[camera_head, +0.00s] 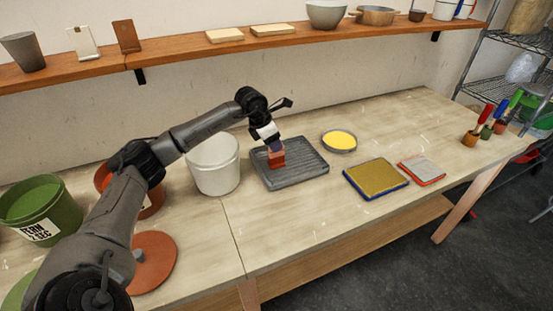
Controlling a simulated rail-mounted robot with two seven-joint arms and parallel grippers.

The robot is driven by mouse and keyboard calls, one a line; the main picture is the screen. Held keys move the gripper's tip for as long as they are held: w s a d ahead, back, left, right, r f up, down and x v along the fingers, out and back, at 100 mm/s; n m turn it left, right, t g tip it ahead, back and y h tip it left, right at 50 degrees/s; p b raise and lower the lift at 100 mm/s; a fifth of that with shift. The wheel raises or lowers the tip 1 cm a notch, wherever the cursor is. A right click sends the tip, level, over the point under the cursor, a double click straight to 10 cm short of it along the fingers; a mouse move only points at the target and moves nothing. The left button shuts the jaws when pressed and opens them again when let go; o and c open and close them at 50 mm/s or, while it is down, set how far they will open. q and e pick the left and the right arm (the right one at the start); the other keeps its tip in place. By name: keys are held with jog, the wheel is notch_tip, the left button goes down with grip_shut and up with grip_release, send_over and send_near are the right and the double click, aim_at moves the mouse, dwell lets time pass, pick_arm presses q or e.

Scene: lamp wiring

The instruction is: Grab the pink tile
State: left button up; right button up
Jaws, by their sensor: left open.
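A small reddish-pink tile (277,163) is at the grey ribbed tray (310,166), in the middle of the table. It looks upright, but its lower edge is too small to make out. My left gripper (275,147) is directly above the tile, pointing down, with its fingertips at or close to the tile's top. The left gripper is open. The fingertips are small and dark, so I cannot tell whether they touch the tile. My right gripper is not in view.
A white bucket (214,168) stands left of the tray. A bowl of yellow stuff (340,139), a blue-edged yellow pad (375,179) and a red-edged grey pad (422,170) lie to the right. A green bucket (40,204) is far left. A wooden shelf (180,50) runs above.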

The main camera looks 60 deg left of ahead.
aim_at(278, 162)
pick_arm(q)
jog(key=shift+b+x, duration=0.6)
jog(key=shift+x, duration=2.35)
jog(key=shift+a, duration=0.1)
grip_shut()
